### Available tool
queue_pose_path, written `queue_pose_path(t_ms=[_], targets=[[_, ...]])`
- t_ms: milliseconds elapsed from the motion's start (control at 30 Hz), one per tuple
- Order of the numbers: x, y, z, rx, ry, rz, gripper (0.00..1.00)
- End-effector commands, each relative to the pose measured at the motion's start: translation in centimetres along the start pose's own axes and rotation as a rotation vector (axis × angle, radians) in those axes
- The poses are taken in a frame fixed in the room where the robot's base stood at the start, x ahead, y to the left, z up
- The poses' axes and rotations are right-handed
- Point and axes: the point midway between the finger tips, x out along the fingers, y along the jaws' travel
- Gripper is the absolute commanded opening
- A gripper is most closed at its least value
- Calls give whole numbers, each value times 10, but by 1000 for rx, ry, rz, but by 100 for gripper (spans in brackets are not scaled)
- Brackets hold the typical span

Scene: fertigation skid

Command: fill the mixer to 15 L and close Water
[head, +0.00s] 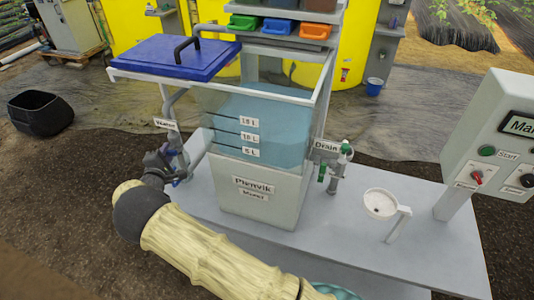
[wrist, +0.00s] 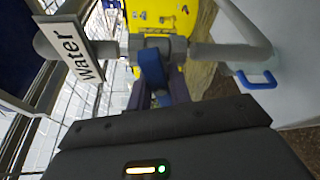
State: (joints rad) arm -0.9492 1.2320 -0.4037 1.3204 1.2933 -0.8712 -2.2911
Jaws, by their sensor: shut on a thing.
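The mixer tank (head: 258,195) is clear above and white below, with marks for 5, 10 and 15 L. Pale blue water (head: 275,125) stands in it, its surface around or above the 15 L mark (head: 249,122); the exact level is hard to tell. The Water sign (head: 166,124) is on the pipe at the tank's left and also shows in the wrist view (wrist: 85,65). My gripper (head: 163,165) is at the valve below this sign. In the wrist view its fingers (wrist: 158,95) are shut on the blue Water valve handle (wrist: 152,70). The fingers partly hide the handle.
The Drain valve (head: 322,172) with a green handle is right of the tank. The blue lid (head: 175,57) sits open at left. A black tub (head: 41,113) stands on the ground.

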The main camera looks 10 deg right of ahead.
Motion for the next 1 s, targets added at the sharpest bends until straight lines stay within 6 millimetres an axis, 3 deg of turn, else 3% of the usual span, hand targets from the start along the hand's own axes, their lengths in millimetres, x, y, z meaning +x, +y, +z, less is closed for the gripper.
queue_pose_path(t_ms=[433, 1000], targets=[[-2, 1, 0, -285, 3, -108, 0], [-2, -2, -3, -303, 5, -112, 0]])
